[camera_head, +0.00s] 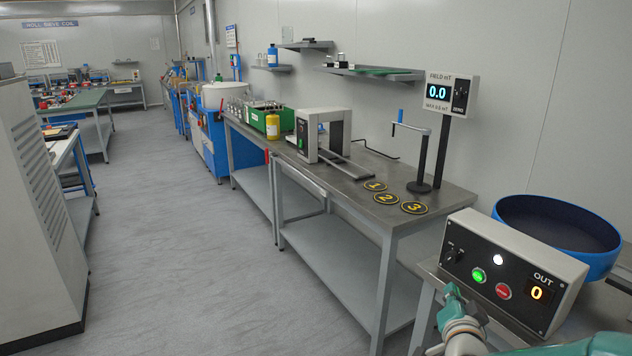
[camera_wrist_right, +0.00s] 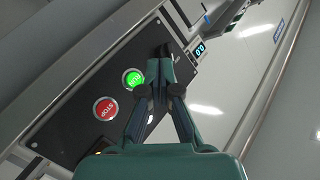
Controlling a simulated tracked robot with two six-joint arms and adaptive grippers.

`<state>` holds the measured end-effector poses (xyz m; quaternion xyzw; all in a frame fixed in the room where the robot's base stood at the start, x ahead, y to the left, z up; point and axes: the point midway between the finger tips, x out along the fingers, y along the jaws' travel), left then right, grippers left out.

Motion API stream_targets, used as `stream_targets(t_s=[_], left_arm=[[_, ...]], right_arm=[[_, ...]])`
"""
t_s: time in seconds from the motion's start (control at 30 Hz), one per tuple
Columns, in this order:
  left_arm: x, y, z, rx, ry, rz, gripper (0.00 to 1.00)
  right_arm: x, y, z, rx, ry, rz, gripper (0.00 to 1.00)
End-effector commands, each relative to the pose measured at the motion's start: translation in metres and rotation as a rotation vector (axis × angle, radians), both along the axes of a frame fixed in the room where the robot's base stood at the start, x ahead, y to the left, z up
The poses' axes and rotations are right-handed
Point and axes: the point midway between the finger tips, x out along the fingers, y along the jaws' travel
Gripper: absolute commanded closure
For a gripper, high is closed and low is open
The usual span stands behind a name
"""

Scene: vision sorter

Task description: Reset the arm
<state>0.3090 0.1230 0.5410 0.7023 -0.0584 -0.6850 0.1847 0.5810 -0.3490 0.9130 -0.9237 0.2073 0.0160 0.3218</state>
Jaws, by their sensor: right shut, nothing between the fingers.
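My right gripper (camera_head: 452,293) is at the lower right in the head view, in front of the control box (camera_head: 520,268). In the right wrist view its fingers (camera_wrist_right: 160,70) meet at the tips with nothing between them. The box front has a lit green button (camera_head: 479,275), a red stop button (camera_head: 503,291), a white lamp (camera_head: 498,259), a black knob (camera_head: 453,257) and an OUT display (camera_head: 540,292) reading 0. In the wrist view the fingertips overlap the panel beside the green button (camera_wrist_right: 133,78); I cannot tell whether they touch it. My left gripper is not in view.
A blue round bowl (camera_head: 556,232) stands behind the box. The metal bench (camera_head: 345,172) holds numbered discs (camera_head: 386,198), a black stand (camera_head: 421,165) and a grey gate (camera_head: 324,135). A field display (camera_head: 438,93) reads 0.0. The grey floor (camera_head: 185,255) at left is clear.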

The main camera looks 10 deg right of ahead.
Motion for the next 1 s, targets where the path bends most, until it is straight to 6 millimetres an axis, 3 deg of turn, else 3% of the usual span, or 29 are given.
stream_targets(t_s=[0.07,0.17,0.27,0.4,0.5,0.6,0.73,0.83,1.0], left_arm=[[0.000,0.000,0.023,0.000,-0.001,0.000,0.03],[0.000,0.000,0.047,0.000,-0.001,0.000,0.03],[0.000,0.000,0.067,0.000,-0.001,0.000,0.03],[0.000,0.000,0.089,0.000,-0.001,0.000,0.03],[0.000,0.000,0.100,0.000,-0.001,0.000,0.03],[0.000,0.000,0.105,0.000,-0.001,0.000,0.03],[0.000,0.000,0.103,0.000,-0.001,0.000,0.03],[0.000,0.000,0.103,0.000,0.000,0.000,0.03],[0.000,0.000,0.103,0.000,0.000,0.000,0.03]], right_arm=[[0.002,0.009,-0.014,0.009,0.071,0.018,1.00],[-0.003,0.033,-0.060,0.023,0.210,0.079,1.00],[-0.025,0.070,-0.118,0.048,0.395,0.189,1.00],[-0.083,0.126,-0.192,0.096,0.671,0.378,1.00],[-0.136,0.163,-0.230,0.132,0.858,0.522,1.00],[-0.189,0.192,-0.254,0.166,1.015,0.658,1.00],[-0.241,0.216,-0.270,0.192,1.160,0.807,1.00],[-0.264,0.224,-0.268,0.195,1.226,0.894,1.00],[-0.273,0.226,-0.268,0.195,1.258,0.931,1.00]])
